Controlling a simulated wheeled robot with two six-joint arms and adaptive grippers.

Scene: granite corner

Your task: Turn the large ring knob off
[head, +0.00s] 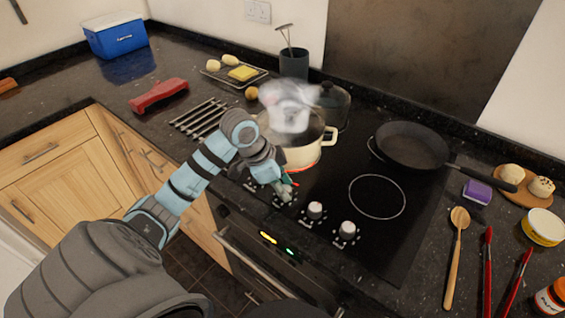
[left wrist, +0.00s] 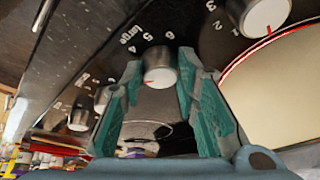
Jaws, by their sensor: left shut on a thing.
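The large ring knob (left wrist: 160,68) is silver with a white face and a red mark, with the word "large" and numbers printed beside it in the left wrist view. My left gripper (left wrist: 160,88) has its teal fingers on both sides of this knob and is shut on it. In the head view my left gripper (head: 287,188) is at the stove's front row of knobs and hides most of this one. A cream pot (head: 303,154) stands just behind it on a ring glowing red at its edge, with steam above. My right gripper is in neither view.
Two more knobs, a nearer one (head: 347,230) and a middle one (head: 316,210), sit to the right of the gripper. A black pan (head: 412,143) is at the back right of the hob. A bare ring (head: 377,196) lies in front of it. Wooden and red utensils lie at the right.

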